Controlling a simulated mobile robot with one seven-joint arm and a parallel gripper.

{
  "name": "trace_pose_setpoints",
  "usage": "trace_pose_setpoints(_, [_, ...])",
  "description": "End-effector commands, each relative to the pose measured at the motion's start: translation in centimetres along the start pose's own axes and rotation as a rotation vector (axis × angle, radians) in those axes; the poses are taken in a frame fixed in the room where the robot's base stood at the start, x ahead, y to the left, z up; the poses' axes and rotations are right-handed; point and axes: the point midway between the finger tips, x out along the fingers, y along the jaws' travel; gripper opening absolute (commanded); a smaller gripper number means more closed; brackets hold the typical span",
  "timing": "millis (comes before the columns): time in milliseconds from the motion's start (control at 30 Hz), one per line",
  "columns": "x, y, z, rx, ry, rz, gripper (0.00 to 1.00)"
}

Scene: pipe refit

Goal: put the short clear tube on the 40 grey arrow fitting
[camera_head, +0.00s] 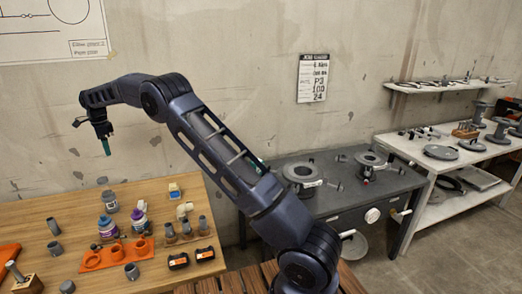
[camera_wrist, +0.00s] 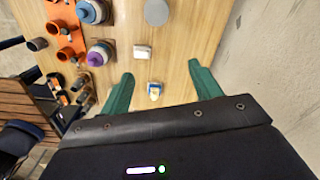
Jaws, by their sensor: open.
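My gripper (camera_head: 106,148) hangs in the air over the back of the wooden table, fingers pointing down. In the wrist view my gripper (camera_wrist: 160,75) has its green fingers wide apart with nothing between them. I cannot pick out a short clear tube in either view. Several grey pipe pieces stand on the table, among them one (camera_head: 54,226) at the left and one (camera_head: 131,271) at the front. Their markings are too small to read, so I cannot tell which, if any, is the 40 grey arrow fitting.
A dark bench (camera_head: 345,204) with round flanges and a white bench (camera_head: 410,150) stand to the right.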

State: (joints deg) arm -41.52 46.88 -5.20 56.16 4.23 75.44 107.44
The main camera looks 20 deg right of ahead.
Motion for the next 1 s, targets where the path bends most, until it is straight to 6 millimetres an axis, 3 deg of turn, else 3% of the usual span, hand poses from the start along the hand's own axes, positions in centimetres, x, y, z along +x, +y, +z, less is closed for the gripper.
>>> trace_pose_setpoints(33, [-2.1,0.5,-2.2,-0.019,-0.005,-0.011,0.63])
trace_pose_setpoints(100, [-4.2,1.4,-4.7,-0.056,-0.009,-0.021,0.63])
trace_pose_setpoints(267, [-8.6,3.9,-10.1,-0.142,-0.016,-0.049,0.63])
trace_pose_setpoints(500, [-14.3,9.1,-17.8,-0.271,-0.016,-0.091,0.63])
trace_pose_setpoints(767, [-19.0,16.4,-24.9,-0.414,0.001,-0.139,0.63])
trace_pose_setpoints(1000, [-21.7,24.3,-30.2,-0.55,0.031,-0.178,0.63])
